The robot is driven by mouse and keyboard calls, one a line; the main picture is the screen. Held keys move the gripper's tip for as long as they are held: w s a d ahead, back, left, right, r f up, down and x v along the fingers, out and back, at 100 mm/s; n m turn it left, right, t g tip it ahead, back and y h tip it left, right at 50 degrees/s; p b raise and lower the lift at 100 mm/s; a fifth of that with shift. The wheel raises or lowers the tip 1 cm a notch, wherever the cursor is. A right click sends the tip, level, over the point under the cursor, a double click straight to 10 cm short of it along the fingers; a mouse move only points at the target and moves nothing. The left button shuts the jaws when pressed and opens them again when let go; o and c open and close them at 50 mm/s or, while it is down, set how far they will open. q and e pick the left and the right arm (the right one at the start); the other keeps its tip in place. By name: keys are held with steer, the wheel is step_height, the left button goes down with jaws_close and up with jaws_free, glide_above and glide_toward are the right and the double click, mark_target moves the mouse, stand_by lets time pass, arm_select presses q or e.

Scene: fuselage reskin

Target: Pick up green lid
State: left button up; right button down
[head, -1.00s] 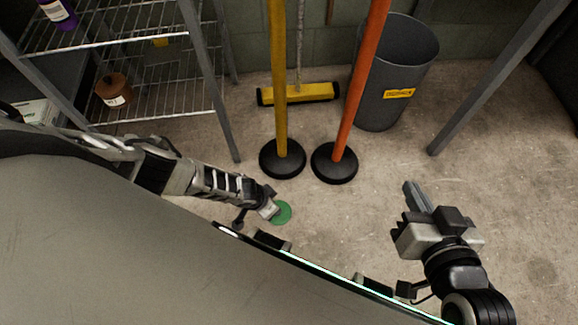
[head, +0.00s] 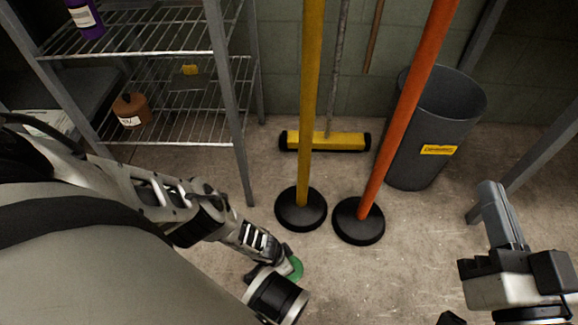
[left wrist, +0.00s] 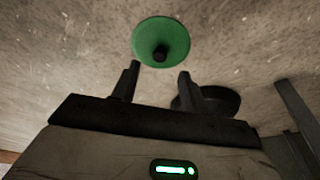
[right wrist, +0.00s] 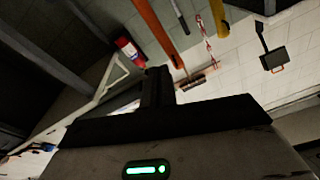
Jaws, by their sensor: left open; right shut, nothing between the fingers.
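The green lid (head: 295,268) is a flat round disc on the concrete floor, partly hidden by my left gripper in the head view. In the left wrist view the lid (left wrist: 160,42) shows whole, with a black knob at its centre. My left gripper (left wrist: 157,76) is open, its two fingers pointing toward the lid with the knob between and beyond their tips. No contact shows. My right gripper (head: 490,190) is shut and empty, raised at the right of the head view; its closed fingers (right wrist: 158,75) show in the right wrist view.
A yellow post (head: 311,110) and an orange post (head: 405,105) stand on black round bases near the lid. A grey bin (head: 415,155) is behind them at right. A wire shelf (head: 150,100) stands at left. A yellow broom (head: 330,141) rests by the wall.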

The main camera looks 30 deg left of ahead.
arm_select(q)
steer(key=shift+w+f+b, duration=0.1)
steer(key=shift+f+b, duration=0.2)
steer(key=shift+f, duration=0.1)
steer(key=b+x, duration=0.4)
steer(key=shift+d+f, duration=0.1)
arm_select(e)
step_height(320, 180, up, 8)
steer(key=n+t+y, duration=0.2)
steer(key=n+y, duration=0.4)
steer(key=n, duration=0.3)
steer(key=shift+s+r+t+y, duration=0.15)
steer(key=shift+s+t+y, duration=0.15)
steer(key=shift+y, duration=0.1)
arm_select(q)
steer(key=shift+c, duration=0.2)
jaws_close()
